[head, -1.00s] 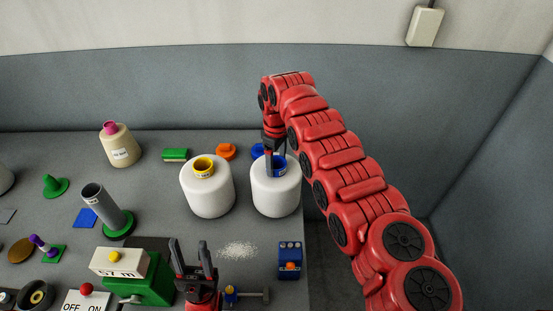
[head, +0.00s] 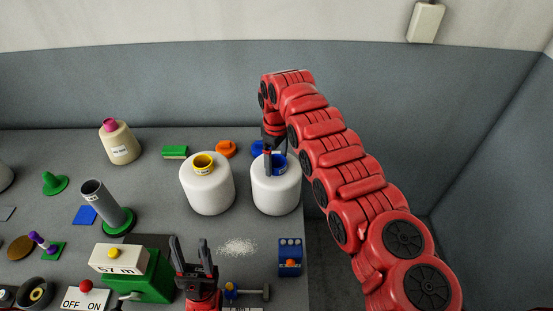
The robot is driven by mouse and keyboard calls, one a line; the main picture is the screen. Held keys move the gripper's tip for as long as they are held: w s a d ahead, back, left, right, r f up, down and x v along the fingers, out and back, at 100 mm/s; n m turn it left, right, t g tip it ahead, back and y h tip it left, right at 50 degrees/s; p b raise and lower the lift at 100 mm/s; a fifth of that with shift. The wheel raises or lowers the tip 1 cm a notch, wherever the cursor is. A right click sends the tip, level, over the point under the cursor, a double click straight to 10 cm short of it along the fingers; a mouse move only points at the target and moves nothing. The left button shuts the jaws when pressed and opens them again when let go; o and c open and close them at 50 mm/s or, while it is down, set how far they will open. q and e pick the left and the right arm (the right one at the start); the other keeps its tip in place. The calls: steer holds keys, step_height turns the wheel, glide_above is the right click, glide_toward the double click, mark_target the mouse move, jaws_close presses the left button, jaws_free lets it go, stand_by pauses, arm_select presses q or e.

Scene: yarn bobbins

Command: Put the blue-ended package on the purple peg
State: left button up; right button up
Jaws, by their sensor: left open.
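The blue-ended package (head: 275,196) is a white bobbin with a blue tube end on top, standing upright at the table's right side. My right gripper (head: 272,168) reaches down from above to its blue end. One dark finger shows at the left of the blue end; the other is not clearly visible, so I cannot tell whether it grips. My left gripper (head: 193,254) is open and empty at the front, pointing away from me.
A yellow-ended white bobbin (head: 207,189) stands just left of the blue-ended one. A grey tube on a green base (head: 108,206), a green 57 m counter (head: 140,279) and a blue box (head: 290,257) stand nearer. A pink-ended cone (head: 120,146) is at the back left.

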steer(key=shift+r, duration=0.1)
step_height(320, 180, up, 17)
steer(key=p, duration=0.8)
steer(key=shift+p, duration=0.3)
steer(key=shift+s, duration=0.15)
